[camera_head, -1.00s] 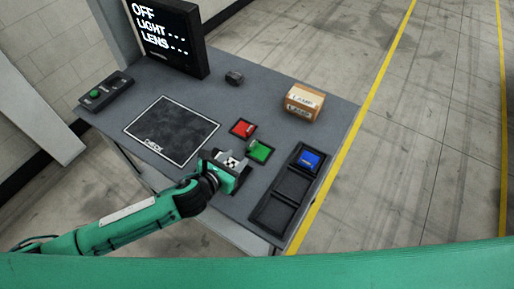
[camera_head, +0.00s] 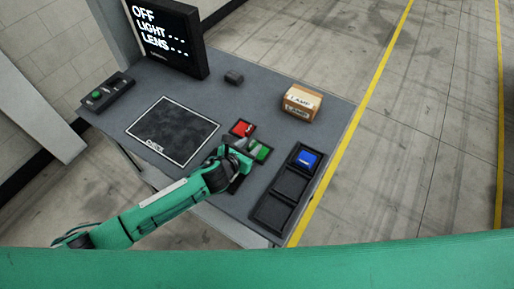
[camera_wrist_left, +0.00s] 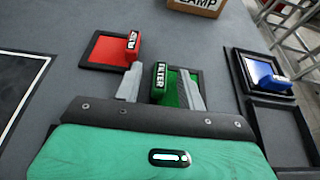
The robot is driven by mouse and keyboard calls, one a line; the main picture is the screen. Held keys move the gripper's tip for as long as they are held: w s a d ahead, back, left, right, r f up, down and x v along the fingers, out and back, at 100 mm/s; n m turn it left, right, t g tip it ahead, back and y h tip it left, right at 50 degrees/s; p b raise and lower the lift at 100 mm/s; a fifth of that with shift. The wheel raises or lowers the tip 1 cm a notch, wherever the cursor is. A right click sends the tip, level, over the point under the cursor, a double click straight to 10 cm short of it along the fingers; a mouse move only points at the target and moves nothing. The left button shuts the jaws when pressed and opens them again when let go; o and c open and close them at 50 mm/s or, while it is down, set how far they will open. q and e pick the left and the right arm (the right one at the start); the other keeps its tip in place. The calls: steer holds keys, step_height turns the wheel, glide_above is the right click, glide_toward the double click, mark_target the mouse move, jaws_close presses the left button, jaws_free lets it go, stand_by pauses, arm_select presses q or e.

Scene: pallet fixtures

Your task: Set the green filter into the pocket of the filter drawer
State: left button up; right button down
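The green filter (camera_head: 260,151) lies flat on the grey table, a square plate with an upright handle marked FILTER (camera_wrist_left: 160,82). My left gripper (camera_head: 240,156) is over it. In the left wrist view my left gripper (camera_wrist_left: 162,74) is open, with one finger on each side of the handle and gaps still visible. The gripper hides part of the filter. The black filter drawer (camera_head: 272,212) lies to the right, with its pockets in a row. A blue filter (camera_head: 306,158) sits in the far pocket; the middle and near pockets are empty. My right gripper is not in view.
A red filter (camera_head: 242,128) lies close beside the green one. A LAMP box (camera_head: 301,102) stands behind. A CHECK mat (camera_head: 172,130), a button box (camera_head: 107,92), a small dark block (camera_head: 233,77) and a screen (camera_head: 168,38) are to the left and back.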

arm_select(q)
jaws_close()
steer(key=shift+r, duration=0.1)
